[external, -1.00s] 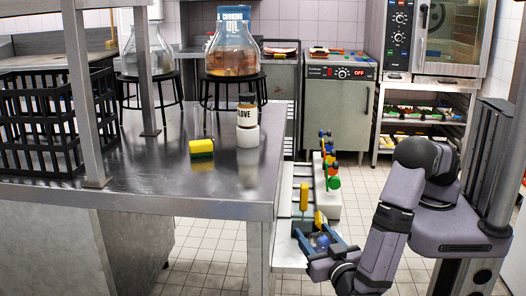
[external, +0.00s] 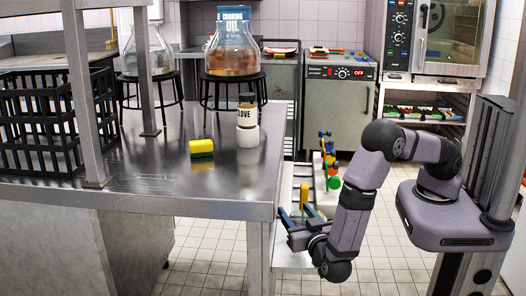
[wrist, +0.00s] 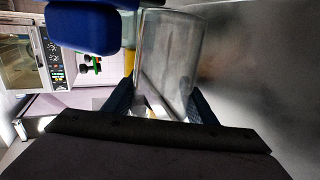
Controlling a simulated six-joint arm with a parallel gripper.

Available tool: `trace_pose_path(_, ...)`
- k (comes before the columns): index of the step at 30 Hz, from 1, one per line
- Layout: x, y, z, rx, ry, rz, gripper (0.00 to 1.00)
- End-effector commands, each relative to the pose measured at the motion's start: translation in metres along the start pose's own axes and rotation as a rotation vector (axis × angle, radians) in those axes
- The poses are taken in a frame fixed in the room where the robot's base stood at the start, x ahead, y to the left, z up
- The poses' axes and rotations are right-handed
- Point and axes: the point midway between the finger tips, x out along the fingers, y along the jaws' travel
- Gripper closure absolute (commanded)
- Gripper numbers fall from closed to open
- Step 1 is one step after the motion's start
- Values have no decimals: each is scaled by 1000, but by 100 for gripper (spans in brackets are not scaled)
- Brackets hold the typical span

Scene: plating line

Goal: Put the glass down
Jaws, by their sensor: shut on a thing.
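My gripper (external: 292,217) is beside the right edge of the steel table (external: 130,190), lower than its top, over the narrow side shelf. In the wrist view my gripper (wrist: 161,100) is shut on a clear glass (wrist: 172,55), with one dark blue finger on each side of it. The glass extends away from the fingers and looks empty. In the external view the glass is too small and covered to make out clearly.
A black crate (external: 40,125) is at the left. A yellow upright item (external: 304,192) is near my gripper. A blue object (wrist: 82,28) is close by the glass in the wrist view.

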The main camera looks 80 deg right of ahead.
Motion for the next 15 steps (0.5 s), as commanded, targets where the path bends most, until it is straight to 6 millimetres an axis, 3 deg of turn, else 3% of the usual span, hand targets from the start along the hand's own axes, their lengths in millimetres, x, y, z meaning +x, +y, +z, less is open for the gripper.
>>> trace_pose_path(6, 0, 0, 23, -1, 0, 0, 80)
trace_pose_path(15, 0, 0, 26, 1, 0, 0, 80)
